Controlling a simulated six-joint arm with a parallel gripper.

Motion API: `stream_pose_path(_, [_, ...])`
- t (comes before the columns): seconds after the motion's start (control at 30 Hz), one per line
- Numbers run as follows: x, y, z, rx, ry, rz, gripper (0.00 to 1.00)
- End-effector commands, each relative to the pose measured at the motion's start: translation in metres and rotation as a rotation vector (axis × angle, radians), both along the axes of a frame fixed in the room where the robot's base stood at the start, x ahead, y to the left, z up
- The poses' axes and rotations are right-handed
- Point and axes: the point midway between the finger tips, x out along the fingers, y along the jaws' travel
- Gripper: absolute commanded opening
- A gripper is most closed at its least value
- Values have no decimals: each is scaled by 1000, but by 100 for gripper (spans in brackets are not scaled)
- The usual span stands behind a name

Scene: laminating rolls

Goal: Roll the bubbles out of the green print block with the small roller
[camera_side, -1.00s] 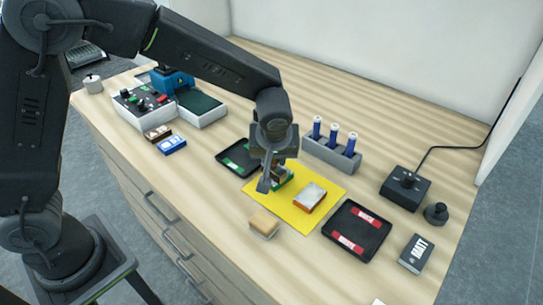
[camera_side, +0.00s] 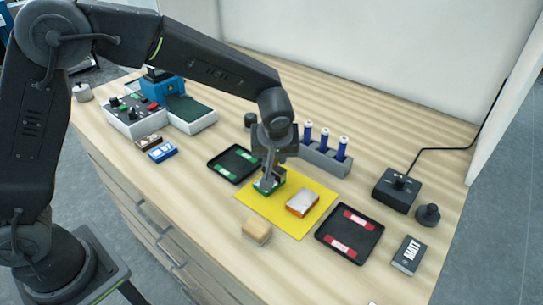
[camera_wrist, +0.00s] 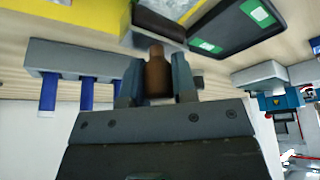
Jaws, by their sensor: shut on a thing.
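The green print block (camera_side: 268,185) lies at the left part of the yellow mat (camera_side: 312,188), partly hidden by my gripper. My gripper (camera_side: 273,166) points down just above it. In the wrist view my gripper (camera_wrist: 157,90) is shut on a brown handle (camera_wrist: 156,70), taken to be that of the small roller. A dark part at the handle's far end (camera_wrist: 152,42) is close to a pale, shiny top beside the yellow mat. I cannot tell whether the roller touches the block.
An orange-sided block (camera_side: 302,204) lies on the mat. A tan-topped block (camera_side: 257,231) sits in front. A tray with green labels (camera_side: 234,178) is to the left, one with red labels (camera_side: 325,239) to the right. A grey rack of blue tubes (camera_side: 322,162) stands behind.

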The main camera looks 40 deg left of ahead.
Motion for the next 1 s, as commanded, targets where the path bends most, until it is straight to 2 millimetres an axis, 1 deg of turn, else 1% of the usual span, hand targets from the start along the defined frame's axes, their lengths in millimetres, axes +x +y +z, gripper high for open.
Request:
stream_pose_path(0.17, [6,0,-2,0,1,0,0])
stream_pose_path(0.27, [6,0,-2,0,1,0,0])
stream_pose_path(1.0, [-17,1,1,1,1,-1,0])
